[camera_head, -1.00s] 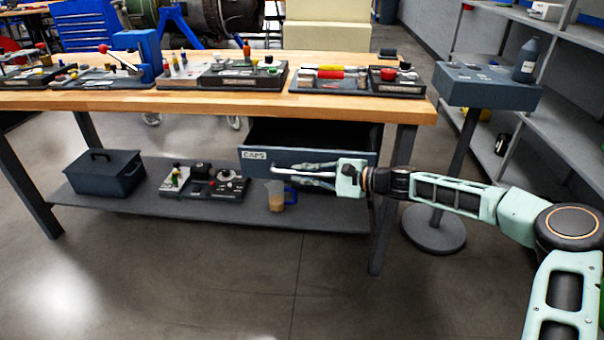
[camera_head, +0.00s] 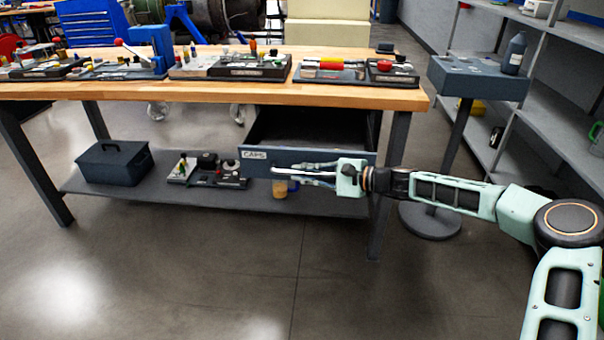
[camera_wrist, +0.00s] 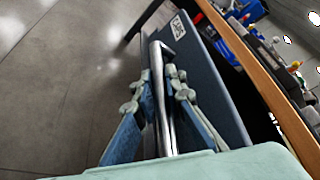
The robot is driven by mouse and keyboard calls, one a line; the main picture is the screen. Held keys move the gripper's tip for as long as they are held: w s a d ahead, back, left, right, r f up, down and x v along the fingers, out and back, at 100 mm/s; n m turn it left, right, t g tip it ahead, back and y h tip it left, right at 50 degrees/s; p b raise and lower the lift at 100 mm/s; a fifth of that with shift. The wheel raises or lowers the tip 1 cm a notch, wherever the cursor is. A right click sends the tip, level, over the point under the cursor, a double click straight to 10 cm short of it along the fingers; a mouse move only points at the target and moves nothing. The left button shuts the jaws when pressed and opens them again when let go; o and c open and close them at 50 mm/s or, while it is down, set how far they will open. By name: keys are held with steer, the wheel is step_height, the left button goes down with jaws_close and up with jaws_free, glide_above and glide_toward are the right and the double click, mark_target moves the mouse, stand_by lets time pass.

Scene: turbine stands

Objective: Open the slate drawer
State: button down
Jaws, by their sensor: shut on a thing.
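The slate drawer (camera_head: 340,157), with a white "CAPS" label, hangs under the right part of the wooden bench and is pulled out, its dark inside showing from above. Its front also shows in the wrist view (camera_wrist: 215,75), to the right of my fingers. My gripper (camera_head: 303,172) is at the drawer front. In the wrist view my gripper (camera_wrist: 158,85) is shut on the long metal bar handle (camera_wrist: 162,60), one finger on each side of it. The fingers hide part of the handle.
The wooden bench top (camera_head: 210,91) holds several trays of parts. The lower shelf (camera_head: 225,200) carries a dark lidded box (camera_head: 113,163), a parts tray and a cup partly hidden by my gripper. A pedestal stand (camera_head: 478,82) is right of the bench. The floor in front is clear.

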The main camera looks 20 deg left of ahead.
steer(key=c, duration=2)
jaws_free()
steer(key=shift+o, duration=0.2)
steer(key=v, duration=1.2)
